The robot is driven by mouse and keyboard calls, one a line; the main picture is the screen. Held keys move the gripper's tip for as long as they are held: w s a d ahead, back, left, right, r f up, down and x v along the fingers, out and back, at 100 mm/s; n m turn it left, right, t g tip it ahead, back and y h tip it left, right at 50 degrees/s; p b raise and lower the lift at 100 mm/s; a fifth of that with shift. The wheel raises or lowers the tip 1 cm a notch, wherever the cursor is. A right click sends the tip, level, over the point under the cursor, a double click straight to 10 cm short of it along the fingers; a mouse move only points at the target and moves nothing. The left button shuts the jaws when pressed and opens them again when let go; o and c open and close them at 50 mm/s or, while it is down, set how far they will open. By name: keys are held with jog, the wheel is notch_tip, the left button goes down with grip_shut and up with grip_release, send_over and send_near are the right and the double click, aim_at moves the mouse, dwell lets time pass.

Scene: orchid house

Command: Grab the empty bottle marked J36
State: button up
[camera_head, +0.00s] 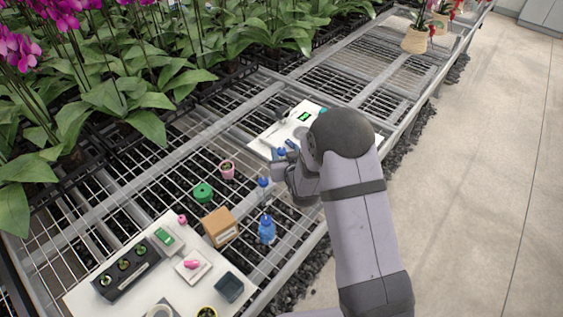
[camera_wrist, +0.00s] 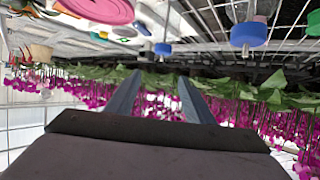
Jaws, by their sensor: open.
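No J36 marking is legible in either view, so I cannot tell which bottle carries it. In the head view, a blue bottle (camera_head: 267,230) stands on the wire bench, with another blue-topped item (camera_head: 263,183) just behind it. Small blue items (camera_head: 281,152) lie on the far white board, close to my gripper (camera_head: 279,176) and partly hidden by it. In the wrist view, my gripper (camera_wrist: 160,80) is open, with nothing between its fingers. A large blue round part (camera_wrist: 249,36) and a smaller blue one (camera_wrist: 163,48) show beyond the fingers.
The near white board (camera_head: 88,290) holds a dark rack (camera_head: 128,270), a pink item and a dark square pot (camera_head: 229,287). A cardboard box (camera_head: 220,226), green roll (camera_head: 203,192) and pink pot (camera_head: 227,169) stand on the bench. Orchids fill the back; the aisle floor is clear.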

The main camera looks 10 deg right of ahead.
aim_at(282, 151)
notch_tip(282, 151, down, 4)
jog(key=shift+r, duration=0.1)
jog(key=shift+p+x, duration=0.4)
jog(key=shift+x, duration=0.7)
jog(key=shift+w, duration=0.1)
jog(key=shift+w+p, duration=0.5)
jog(key=shift+p+x, duration=0.7)
jog(key=shift+x, duration=1.35)
jog(key=shift+a, duration=0.1)
grip_shut()
